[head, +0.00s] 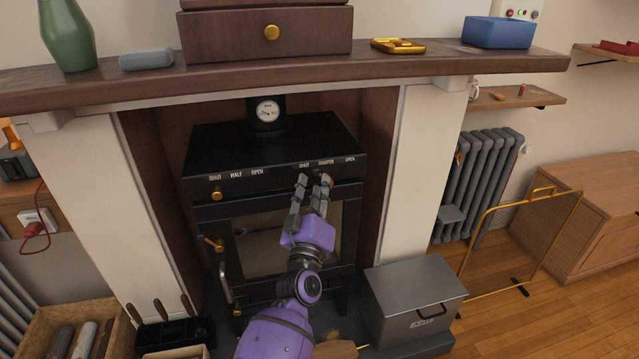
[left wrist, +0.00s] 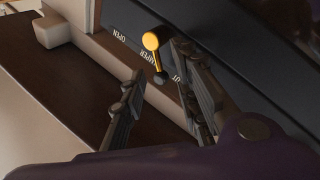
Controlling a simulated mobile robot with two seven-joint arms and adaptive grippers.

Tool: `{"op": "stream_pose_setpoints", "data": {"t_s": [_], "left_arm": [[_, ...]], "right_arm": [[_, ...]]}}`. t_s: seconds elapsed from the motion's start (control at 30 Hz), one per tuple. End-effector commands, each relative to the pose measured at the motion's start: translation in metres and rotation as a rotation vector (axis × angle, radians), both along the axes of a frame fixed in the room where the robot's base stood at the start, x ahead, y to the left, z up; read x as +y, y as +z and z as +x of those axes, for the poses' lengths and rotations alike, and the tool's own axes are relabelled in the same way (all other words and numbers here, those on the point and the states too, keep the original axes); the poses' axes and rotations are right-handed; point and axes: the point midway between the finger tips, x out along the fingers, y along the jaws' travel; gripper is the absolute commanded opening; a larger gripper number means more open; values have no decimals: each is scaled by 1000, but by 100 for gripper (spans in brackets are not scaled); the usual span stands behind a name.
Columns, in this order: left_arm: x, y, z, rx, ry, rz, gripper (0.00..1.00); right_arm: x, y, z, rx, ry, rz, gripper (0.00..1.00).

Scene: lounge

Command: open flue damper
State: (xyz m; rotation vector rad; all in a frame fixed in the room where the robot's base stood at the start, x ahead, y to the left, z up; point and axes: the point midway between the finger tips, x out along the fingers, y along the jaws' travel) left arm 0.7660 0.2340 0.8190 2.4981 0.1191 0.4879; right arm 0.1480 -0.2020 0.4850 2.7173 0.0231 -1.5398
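The black stove (head: 275,145) stands in the fireplace. Its upper front carries SHUT, DAMPER and OPEN labels at the right. In the left wrist view the damper lever (left wrist: 153,44) has a brass knob, a thin brass arm and a dark ball end. The ball end shows between the DAMPER and SHUT lettering. In the head view my gripper mostly hides the lever. My left gripper (head: 313,180) is in front of these labels. In the left wrist view the fingers (left wrist: 158,60) are apart, with the lever showing between their tips; contact cannot be told. My right gripper is out of view.
A second brass knob (head: 216,194) sits under SHUT, HALF and OPEN labels at the stove's left. A brass door handle (head: 213,244) is below it. The mantel shelf (head: 380,67) overhangs the stove. A grey metal box (head: 415,290) stands at the lower right.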

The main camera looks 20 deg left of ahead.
Motion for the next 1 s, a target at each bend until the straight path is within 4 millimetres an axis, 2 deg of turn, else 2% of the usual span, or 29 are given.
{"op": "stream_pose_setpoints", "data": {"t_s": [0.2,0.47,0.7,1.0], "left_arm": [[3,5,18,2,-1,0,29],[4,6,19,2,-1,1,29],[4,6,19,2,-1,1,0],[4,8,19,11,0,16,0]], "right_arm": [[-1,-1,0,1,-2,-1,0],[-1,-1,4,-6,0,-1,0],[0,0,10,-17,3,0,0],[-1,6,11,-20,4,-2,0]]}}
